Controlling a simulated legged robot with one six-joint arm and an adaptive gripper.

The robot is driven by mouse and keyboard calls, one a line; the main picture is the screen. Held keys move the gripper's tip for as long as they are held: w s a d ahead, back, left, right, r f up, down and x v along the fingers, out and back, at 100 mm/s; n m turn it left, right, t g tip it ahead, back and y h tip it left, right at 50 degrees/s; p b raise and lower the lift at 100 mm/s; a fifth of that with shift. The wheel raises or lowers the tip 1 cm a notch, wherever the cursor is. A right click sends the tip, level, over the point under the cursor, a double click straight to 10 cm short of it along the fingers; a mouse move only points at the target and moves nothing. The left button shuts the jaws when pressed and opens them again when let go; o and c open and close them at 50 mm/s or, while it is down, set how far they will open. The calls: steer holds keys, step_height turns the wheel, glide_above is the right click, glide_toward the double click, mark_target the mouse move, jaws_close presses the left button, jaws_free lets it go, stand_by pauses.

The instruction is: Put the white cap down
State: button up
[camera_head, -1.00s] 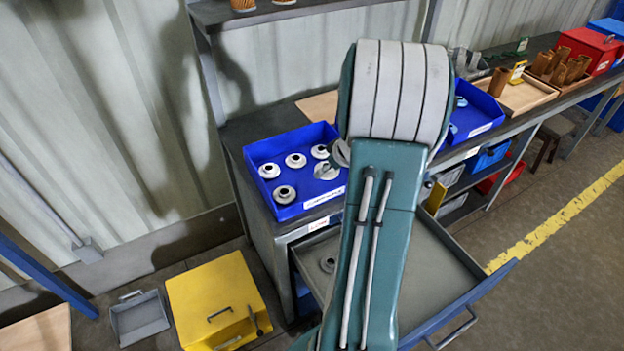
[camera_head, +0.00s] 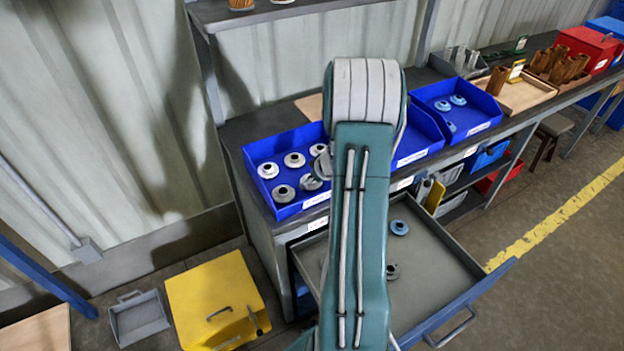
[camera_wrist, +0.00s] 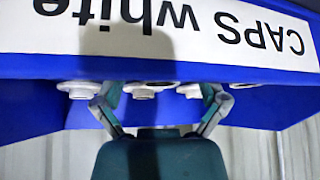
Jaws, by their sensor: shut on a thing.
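My gripper (camera_head: 322,167) is at the right part of the near blue bin (camera_head: 262,148), partly hidden behind my arm. In the wrist view, its fingers (camera_wrist: 160,92) stand on both sides of pale caps, under an upside-down "CAPS white" label (camera_wrist: 180,28). My gripper is shut on a white cap, but which of the pale shapes it holds is hard to tell. Several white or pale caps lie in this bin, among them one at the left (camera_head: 268,170), one at the back (camera_head: 294,160) and a greyer one at the front (camera_head: 283,193).
Below, an open drawer (camera_head: 440,262) holds a blue cap (camera_head: 399,227) and a dark grey cap (camera_head: 391,271). A yellow box (camera_head: 205,290) and a grey tray (camera_head: 140,318) are on the floor at left.

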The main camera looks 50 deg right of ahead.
steer(key=o, duration=0.5)
steer(key=shift+f, duration=0.1)
steer(key=v, duration=1.2)
steer(key=w+a+r+t+h, duration=0.35)
steer(key=w+r, duration=0.35)
steer(key=r, duration=0.4)
steer(key=s+a+r+m+h, duration=0.2)
steer(key=a+r+h, duration=0.2)
steer(key=a+r, duration=0.45)
steer(key=s+a+g+y, duration=0.1)
steer(key=s+a+y, duration=0.1)
steer(key=s+a, duration=0.3)
steer(key=s+a+f+n+g+y, duration=0.1)
steer(key=s+a, duration=0.4)
steer(key=a, duration=0.5)
steer(key=s+a+f+n+g+y, duration=0.1)
steer(key=s+a+y, duration=0.3)
steer(key=a, duration=0.4)
steer(key=shift+s+a+g+y, duration=0.25)
steer(key=shift+s+a+g, duration=0.1)
steer(key=shift+s+g, duration=0.45)
